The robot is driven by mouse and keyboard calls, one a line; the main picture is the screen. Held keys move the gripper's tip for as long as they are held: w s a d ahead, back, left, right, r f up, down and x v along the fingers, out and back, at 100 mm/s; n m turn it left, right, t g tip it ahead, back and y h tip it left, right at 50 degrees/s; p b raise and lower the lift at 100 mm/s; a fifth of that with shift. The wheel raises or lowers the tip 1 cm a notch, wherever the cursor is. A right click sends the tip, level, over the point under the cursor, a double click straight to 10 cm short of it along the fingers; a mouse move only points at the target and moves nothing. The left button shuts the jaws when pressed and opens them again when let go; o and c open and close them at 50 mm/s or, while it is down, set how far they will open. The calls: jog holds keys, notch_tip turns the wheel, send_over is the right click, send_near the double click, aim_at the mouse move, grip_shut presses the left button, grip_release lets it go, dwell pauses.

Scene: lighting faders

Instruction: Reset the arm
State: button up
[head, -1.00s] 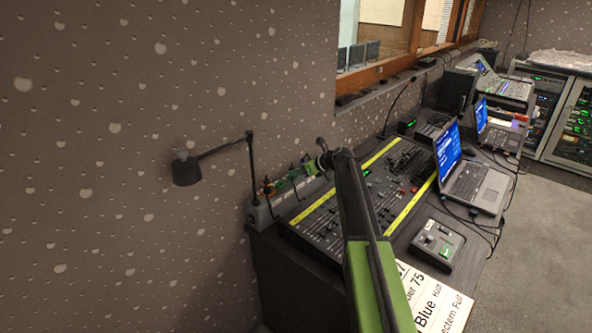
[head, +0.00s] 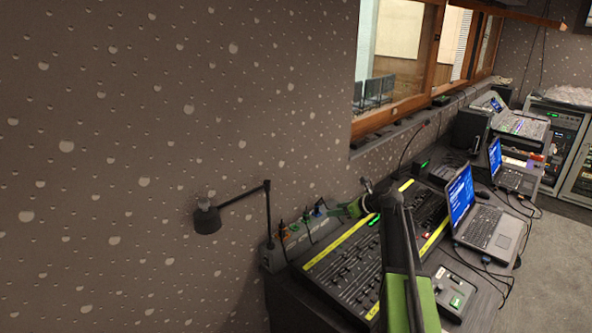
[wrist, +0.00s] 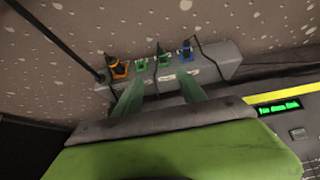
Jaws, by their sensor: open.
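My gripper (head: 345,211) is green with dark parts, on the end of my black and green arm, in the head view. It is over the back left edge of the fader desk (head: 330,272), which has rows of faders and yellow strips. In the wrist view the two green fingers of my gripper (wrist: 160,92) are spread apart with nothing between them. They point toward a grey socket strip (wrist: 222,60) with orange, green and blue plugs. My arm hides part of the desk in the head view.
A black desk lamp (head: 207,220) stands at the left by the speckled wall. Right of the desk are a small control box (head: 452,292), an open laptop (head: 484,226) and a second laptop (head: 512,178). Grey floor (head: 562,255) is clear at the right.

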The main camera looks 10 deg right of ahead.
jog(key=s+a+f+n+g, duration=0.1)
jog(key=s+a, duration=0.1)
jog(key=a, duration=0.5)
jog(key=s+a+f+n+g, duration=0.1)
jog(key=s+a+n, duration=0.1)
jog(key=a, duration=0.5)
jog(key=s+a+f+n+g, duration=0.25)
jog(key=s+a+n, duration=0.25)
jog(key=s+a, duration=0.3)
jog(key=s+d+f+n+g+h, duration=0.2)
jog(key=s+d+f+n+h, duration=0.1)
jog(key=s+n, duration=0.7)
jog(key=s+d+f+n+g+h, duration=0.2)
jog(key=s+d+n+h, duration=0.1)
jog(key=s+n, duration=0.7)
jog(key=shift+d+f+n, duration=0.4)
jog(key=shift+d, duration=0.05)
